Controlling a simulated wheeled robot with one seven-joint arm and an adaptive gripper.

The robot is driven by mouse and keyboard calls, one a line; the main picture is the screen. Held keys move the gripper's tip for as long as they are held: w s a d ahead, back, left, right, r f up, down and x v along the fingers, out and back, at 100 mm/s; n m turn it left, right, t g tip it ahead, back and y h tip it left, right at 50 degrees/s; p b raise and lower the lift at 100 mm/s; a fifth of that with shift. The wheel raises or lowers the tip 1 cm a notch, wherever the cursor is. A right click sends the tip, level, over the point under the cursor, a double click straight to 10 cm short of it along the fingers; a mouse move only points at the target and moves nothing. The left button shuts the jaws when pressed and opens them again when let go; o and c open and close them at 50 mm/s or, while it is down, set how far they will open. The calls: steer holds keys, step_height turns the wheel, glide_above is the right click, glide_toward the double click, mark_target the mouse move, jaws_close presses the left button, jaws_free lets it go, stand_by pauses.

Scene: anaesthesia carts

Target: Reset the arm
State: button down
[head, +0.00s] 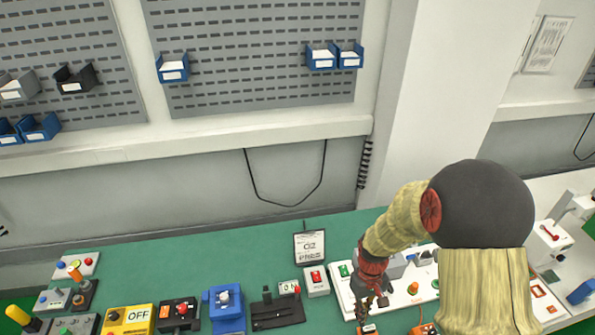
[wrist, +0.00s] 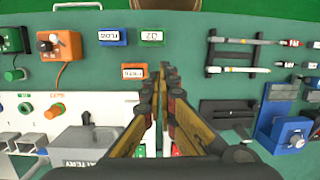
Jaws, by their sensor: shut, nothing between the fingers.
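My gripper (head: 370,318) hangs at the lower right of the head view, pointing down over the green bench (head: 250,240). Its fingers also show in the wrist view (wrist: 165,80), close together, with nothing visible held between them. My arm, with pale yellow sleeves, red joints and a large dark rounded part, fills the right of the head view. It hides part of the white panel behind it. The fingertips appear above the bench beside a small orange-framed label block (wrist: 134,72). I cannot tell their exact height.
Crowded around the gripper are a white panel (head: 345,295), a blue device (head: 226,312), a black slider box (head: 277,312) and a yellow OFF box (head: 128,319). A sign (head: 310,246) stands behind. Blue (wrist: 112,37) and green (wrist: 152,38) label blocks lie ahead. Bare green bench shows at the back left.

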steer(key=s+r+m+t+b, duration=0.3)
steer(key=s+r+t+b, duration=0.5)
steer(key=b, duration=1.3)
steer(key=s+r, duration=0.4)
steer(key=shift+s, duration=0.15)
stand_by(0.7)
